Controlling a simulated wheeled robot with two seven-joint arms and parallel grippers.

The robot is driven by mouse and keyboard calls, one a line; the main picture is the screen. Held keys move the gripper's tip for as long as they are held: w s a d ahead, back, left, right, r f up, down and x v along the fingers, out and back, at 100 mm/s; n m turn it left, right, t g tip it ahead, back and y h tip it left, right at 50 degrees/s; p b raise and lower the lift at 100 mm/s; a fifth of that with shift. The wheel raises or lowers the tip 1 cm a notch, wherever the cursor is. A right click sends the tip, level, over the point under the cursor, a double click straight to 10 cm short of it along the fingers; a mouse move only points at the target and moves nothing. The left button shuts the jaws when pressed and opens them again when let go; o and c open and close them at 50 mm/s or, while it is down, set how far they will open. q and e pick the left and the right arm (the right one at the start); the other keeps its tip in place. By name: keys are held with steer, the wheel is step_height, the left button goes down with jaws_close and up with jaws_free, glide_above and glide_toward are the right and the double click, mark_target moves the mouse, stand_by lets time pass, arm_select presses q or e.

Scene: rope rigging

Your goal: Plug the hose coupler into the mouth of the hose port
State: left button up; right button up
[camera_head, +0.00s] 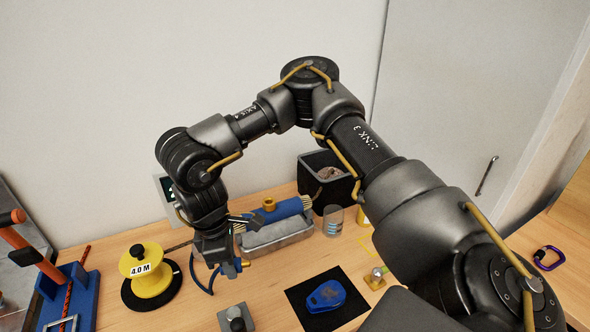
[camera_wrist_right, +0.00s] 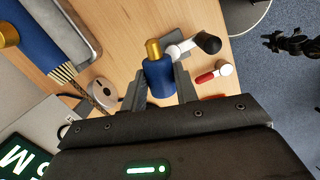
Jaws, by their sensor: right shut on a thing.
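My right gripper (camera_head: 226,266) hangs above the front of the table, left of the metal tray. It is shut on the hose coupler (camera_wrist_right: 159,78), a blue body with a brass tip (camera_wrist_right: 153,48), which also shows as a small blue piece in the head view (camera_head: 231,269). A dark blue hose (camera_head: 197,272) curves beside the gripper. The hose port (camera_head: 285,209) is a blue cylinder lying on the tray, with a brass mouth (camera_head: 269,203) facing up and bristly ends. Coupler and port are apart. The port is partly cut off in the wrist view (camera_wrist_right: 40,48). My left gripper is not seen.
A grey metal tray (camera_head: 278,235) bears the port. A clear cup (camera_head: 333,221), a black bin (camera_head: 326,180) and a blue tool on a black mat (camera_head: 326,296) are at right.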

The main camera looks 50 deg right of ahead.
steer(key=a+r+n+y+p, duration=0.1)
steer(key=a+r+n+y, duration=0.3)
steer(key=a, duration=0.8)
steer(key=a+r+n+p, duration=0.25)
steer(key=a+r, duration=0.45)
steer(key=a, duration=0.5)
steer(key=w+a+r+y, duration=0.3)
steer(key=w+r, duration=0.1)
steer(key=r, duration=0.6)
steer(key=w+d+r+m+t+y+p, duration=0.2)
steer(key=w+d+r+t+y, duration=0.1)
steer(key=w+d+r, duration=0.3)
steer(key=w+d+f+m+t, duration=0.2)
steer(key=w+d+m+t, duration=0.1)
steer(key=d, duration=0.4)
steer(key=w+d+f+m+t+p, duration=0.1)
steer(key=w+d+m+t, duration=0.25)
steer(key=d, duration=0.45)
steer(key=w+d+f+m+t, duration=0.2)
steer(key=w+d+t, duration=0.15)
steer(key=d, duration=0.35)
steer(key=s+d+f+m+t+h+p, duration=0.1)
steer(key=s+d+f+m+t+h, duration=0.1)
steer(key=d+f, duration=0.7)
steer(key=s+d+f+m+t+h, duration=0.2)
steer(key=s+d+f+m+h, duration=0.2)
steer(key=d+f, duration=0.5)
steer(key=shift+s+d+f+m+h+p, duration=0.45)
steer(key=shift+d+h, duration=0.65)
steer(key=shift+d, duration=1.4)
